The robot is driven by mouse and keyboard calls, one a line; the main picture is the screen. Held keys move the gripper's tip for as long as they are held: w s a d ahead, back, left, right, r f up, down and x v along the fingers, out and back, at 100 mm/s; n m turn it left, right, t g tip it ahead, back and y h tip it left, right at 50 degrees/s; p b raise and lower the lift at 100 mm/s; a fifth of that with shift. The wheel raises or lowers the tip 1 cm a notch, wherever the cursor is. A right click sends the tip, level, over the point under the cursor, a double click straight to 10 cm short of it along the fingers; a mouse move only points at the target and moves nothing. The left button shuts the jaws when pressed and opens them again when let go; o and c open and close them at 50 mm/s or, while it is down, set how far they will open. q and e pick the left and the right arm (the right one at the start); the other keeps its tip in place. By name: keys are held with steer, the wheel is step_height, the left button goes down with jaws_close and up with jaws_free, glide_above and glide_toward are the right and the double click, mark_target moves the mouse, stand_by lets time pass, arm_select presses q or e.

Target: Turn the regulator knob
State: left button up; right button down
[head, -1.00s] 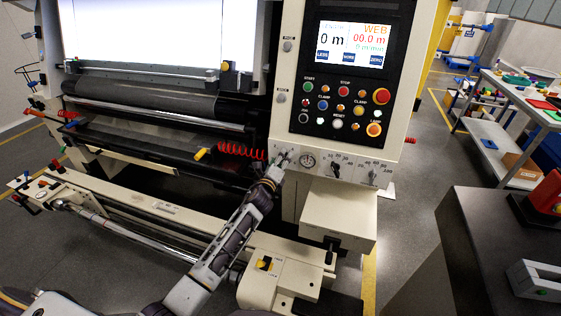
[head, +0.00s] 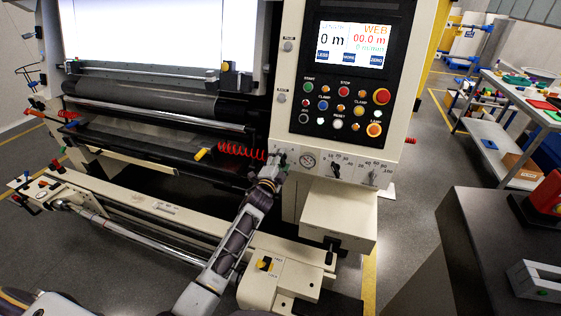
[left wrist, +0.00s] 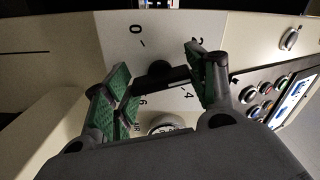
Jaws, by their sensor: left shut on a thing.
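The regulator knob (left wrist: 158,76) is a dark bar-shaped knob on a pale panel with a numbered scale around it. In the left wrist view it lies between the green-padded fingers of my left gripper (left wrist: 162,84), which is shut on it. In the head view my left gripper (head: 276,170) is at the left end of the panel strip below the control screen, and it hides the knob there. A round pressure gauge (head: 308,160) sits just right of the gripper; in the left wrist view the gauge (left wrist: 165,123) is partly hidden behind the gripper body. My right gripper is not in view.
Two more dials, a black knob (head: 336,170) and a pale one (head: 373,177), sit right of the gauge. The button panel (head: 341,105) is above. A cream box (head: 340,218) juts out below. A red coiled hose (head: 235,151) is left of my gripper.

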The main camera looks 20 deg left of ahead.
arm_select(q)
steer(key=n+p, duration=0.1)
steer(key=n, duration=0.4)
steer(key=shift+f+n, duration=0.1)
steer(key=shift+n, duration=0.2)
steer(key=n+p, duration=0.2)
steer(key=n, duration=0.3)
steer(key=shift+d, duration=0.1)
steer(key=n+p, duration=0.1)
steer(key=n, duration=0.4)
steer(key=shift+n, duration=0.4)
steer(key=shift+d+f+n+p, duration=0.1)
steer(key=shift+n+p, duration=0.4)
steer(key=shift+n, duration=1.6)
steer(key=o, duration=1)
steer(key=shift+s, duration=0.1)
